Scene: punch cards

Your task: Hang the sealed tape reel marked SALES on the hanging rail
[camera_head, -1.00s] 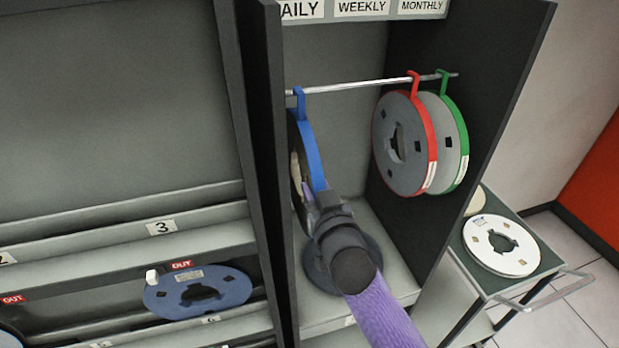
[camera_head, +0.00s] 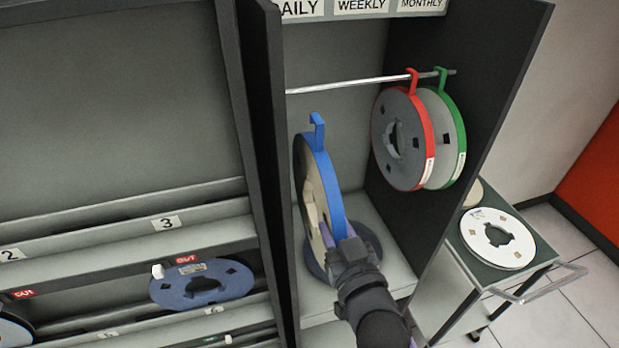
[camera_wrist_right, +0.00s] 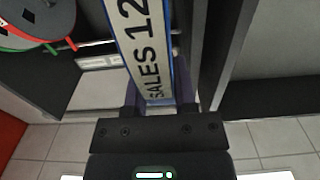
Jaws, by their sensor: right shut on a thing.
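The SALES reel (camera_head: 322,190) has a blue band with a hook on top. My right gripper (camera_head: 338,240) is shut on its lower edge and holds it upright inside the cabinet, at the left. In the right wrist view, a label reading "SALES 12" shows on the reel's band (camera_wrist_right: 150,50), between the fingers of my right gripper (camera_wrist_right: 160,100). The hanging rail (camera_head: 350,84) runs across the cabinet. The reel's hook appears below the rail and apart from it. My left gripper is not in view.
A red-banded reel (camera_head: 402,140) and a green-banded reel (camera_head: 445,140) hang at the rail's right end. A dark reel (camera_head: 372,245) lies on the cabinet floor. The rail's left and middle are bare. The cabinet's left wall (camera_head: 265,150) is close to the held reel.

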